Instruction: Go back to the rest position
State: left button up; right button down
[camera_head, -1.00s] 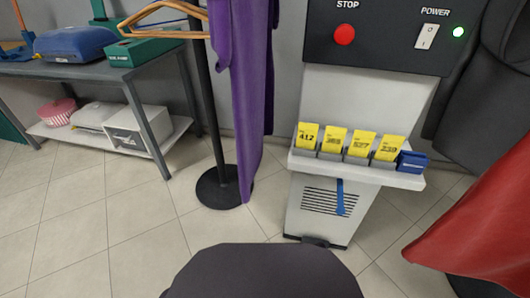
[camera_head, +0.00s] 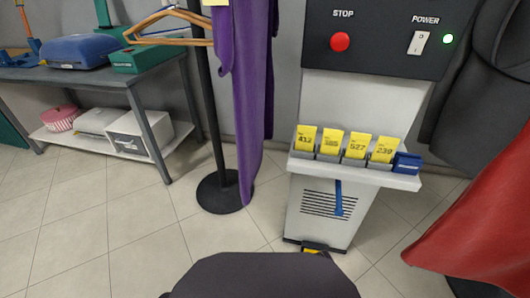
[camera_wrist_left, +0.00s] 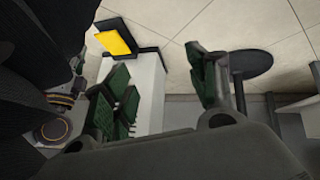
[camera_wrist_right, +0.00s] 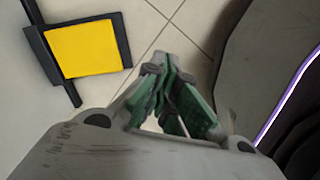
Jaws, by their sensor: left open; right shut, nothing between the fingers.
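Neither gripper shows in the head view. My left gripper (camera_wrist_left: 165,92) shows in the left wrist view with its dark green fingers spread wide and nothing between them. Pale floor, a grey-white machine side and a round dark stand base lie beyond it. My right gripper (camera_wrist_right: 165,62) shows in the right wrist view with its fingertips together and nothing held. It points at the tiled floor, to the right of a yellow pedal (camera_wrist_right: 88,48) in a black frame. The yellow pedal (camera_wrist_left: 114,42) also shows in the left wrist view, beyond the left finger.
A machine with a red stop button (camera_head: 340,42) and a tray (camera_head: 350,172) of yellow tags stands ahead. A purple garment (camera_head: 250,100) hangs on a black stand (camera_head: 218,192) to its left. A red cloth (camera_head: 480,225) hangs at right. A shelf table (camera_head: 75,76) stands at left.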

pick_arm(q)
jog(key=a+r+g+y, duration=0.2)
jog(key=a+r+y, duration=0.2)
jog(key=a+r, duration=0.5)
jog(key=shift+s+r+g+p, duration=0.3)
pick_arm(e)
jog(key=s+d+r+m+t, duration=0.1)
jog(key=r+m, duration=0.2)
jog(key=r, duration=0.5)
jog(key=s+d+r+m+t, duration=0.1)
jog(key=s+r+m, duration=0.1)
jog(key=r, duration=0.7)
jog(key=s+d+r+m+t+y, duration=0.1)
jog(key=r+m, duration=0.2)
jog(key=r, duration=0.6)
jog(key=shift+s+d+m+t, duration=0.3)
jog(key=shift+s+d+t, duration=0.05)
jog(key=shift+t, duration=0.05)
pick_arm(q)
jog(key=shift+w+d+f+p, duration=0.1)
jog(key=shift+w+f+p, duration=0.3)
jog(key=shift+p, duration=0.85)
pick_arm(e)
jog(key=shift+w+a+f, duration=0.1)
jog(key=shift+w+f, duration=0.3)
jog(key=shift+f, duration=0.1)
